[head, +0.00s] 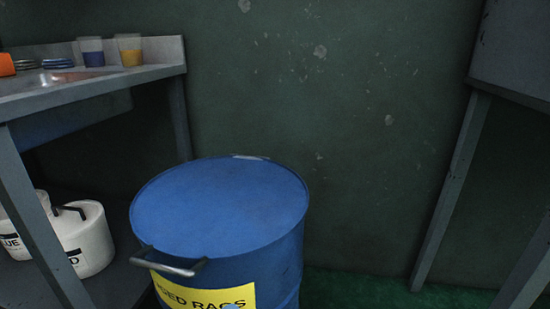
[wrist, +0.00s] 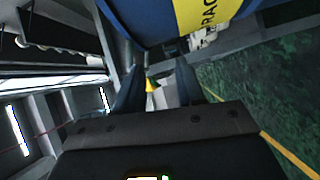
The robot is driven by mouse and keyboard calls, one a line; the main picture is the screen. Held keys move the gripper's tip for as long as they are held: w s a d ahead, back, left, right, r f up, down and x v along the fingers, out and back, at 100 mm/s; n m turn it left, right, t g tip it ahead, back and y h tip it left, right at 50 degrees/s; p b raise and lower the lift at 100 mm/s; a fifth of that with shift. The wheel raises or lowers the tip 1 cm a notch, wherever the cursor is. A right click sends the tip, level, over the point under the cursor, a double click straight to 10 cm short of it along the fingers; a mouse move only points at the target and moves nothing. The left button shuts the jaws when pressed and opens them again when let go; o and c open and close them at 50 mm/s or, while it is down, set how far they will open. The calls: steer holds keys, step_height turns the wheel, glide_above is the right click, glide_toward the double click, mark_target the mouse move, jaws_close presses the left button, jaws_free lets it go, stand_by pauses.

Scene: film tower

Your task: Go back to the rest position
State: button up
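My gripper (wrist: 158,78) shows in the wrist view with its two dark blue-grey fingers apart, and I see nothing held between them. The blue drum with a yellow label (wrist: 165,20) fills the top of that view, beyond the fingertips. In the head view the drum (head: 222,205) stands upright with its lid on and a grey handle at the front left. My gripper is not clearly seen in the head view.
A grey sink bench (head: 90,80) at the left holds two beakers, one with purple (head: 92,52) and one with amber contents (head: 130,50). White containers (head: 85,240) stand under it. A grey-legged unit (head: 450,190) is at the right. Green floor (head: 350,288) shows between.

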steer(key=s+d+f+m+t+h, duration=0.1)
steer(key=s+d+f+m+h, duration=0.35)
steer(key=s+d+m, duration=0.35)
steer(key=s+d+f+m+t+h, duration=0.1)
steer(key=s+d+f+m+h, duration=0.3)
steer(key=d+m, duration=0.5)
steer(key=s+d+r+m+h, duration=0.25)
steer(key=s+d+m, duration=0.2)
steer(key=s, duration=0.35)
steer(key=s+d+r+m+h, duration=0.2)
steer(key=s+d+r+m, duration=0.2)
steer(key=s+d, duration=0.3)
step_height(320, 180, up, 35)
steer(key=a+p, duration=0.1)
steer(key=p, duration=3.4)
steer(key=shift+s+a+p, duration=0.15)
steer(key=shift+s+p, duration=0.15)
steer(key=shift+s, duration=0.05)
